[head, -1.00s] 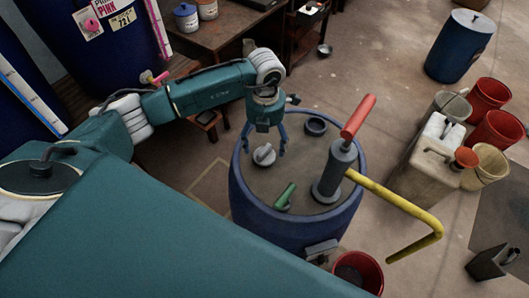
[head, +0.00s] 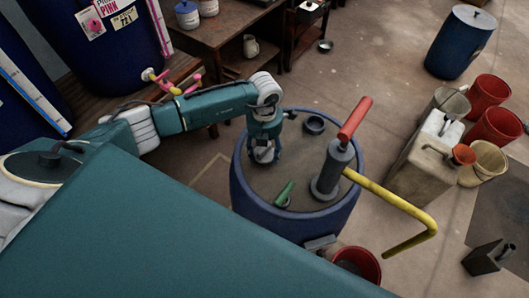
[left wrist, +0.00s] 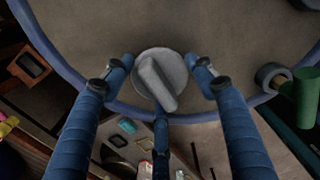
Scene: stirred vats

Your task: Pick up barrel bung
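The barrel bung, a round grey plug with a raised bar handle (left wrist: 158,80), lies on the top of the blue barrel (head: 240,198). In the head view the left gripper largely covers it. My left gripper (head: 264,154) points down over the barrel top. In the left wrist view its blue fingers stand apart around the bung, one on each side and one below it in the picture. The side fingertips are close to the bung's rim; I cannot tell whether they touch it. My right gripper is in neither view.
On the barrel top stand a grey pump with a red handle (head: 355,119) and yellow pipe (head: 400,200), a green object (head: 284,194) and a dark ring (head: 314,124). A jerrycan (head: 425,165) and several buckets stand at right; a red bucket (head: 366,262) is below the barrel.

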